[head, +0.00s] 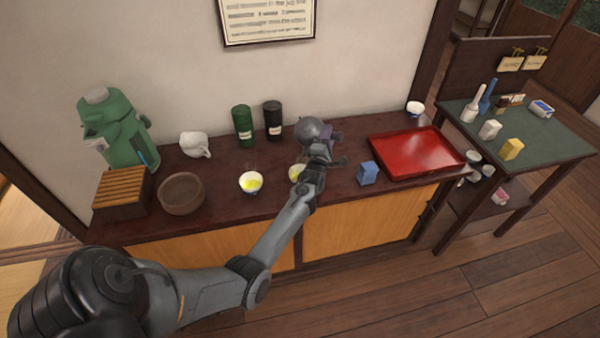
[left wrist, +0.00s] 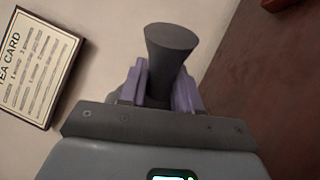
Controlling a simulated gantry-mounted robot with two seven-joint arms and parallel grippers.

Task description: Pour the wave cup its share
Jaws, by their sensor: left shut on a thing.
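My left gripper (head: 328,140) is shut on the handle of a grey round pot (head: 309,127) and holds it over the back of the counter. In the left wrist view the flared dark grey handle (left wrist: 170,52) stands between the purple fingers (left wrist: 160,90); the pot's body is hidden there. A white cup with blue marks (head: 250,188) holds yellow-green liquid, left of my arm. A second cup (head: 294,173), also with yellow-green liquid, is partly hidden by my forearm. A third white cup (head: 415,109) stands at the back right. I cannot tell which has the wave pattern.
On the counter are a green dispenser (head: 117,130), slatted wooden box (head: 122,192), brown bowl (head: 181,194), white pitcher (head: 195,145), green canister (head: 243,125), black canister (head: 273,120), blue block (head: 367,173) and red tray (head: 410,146). A side table (head: 560,140) stands right.

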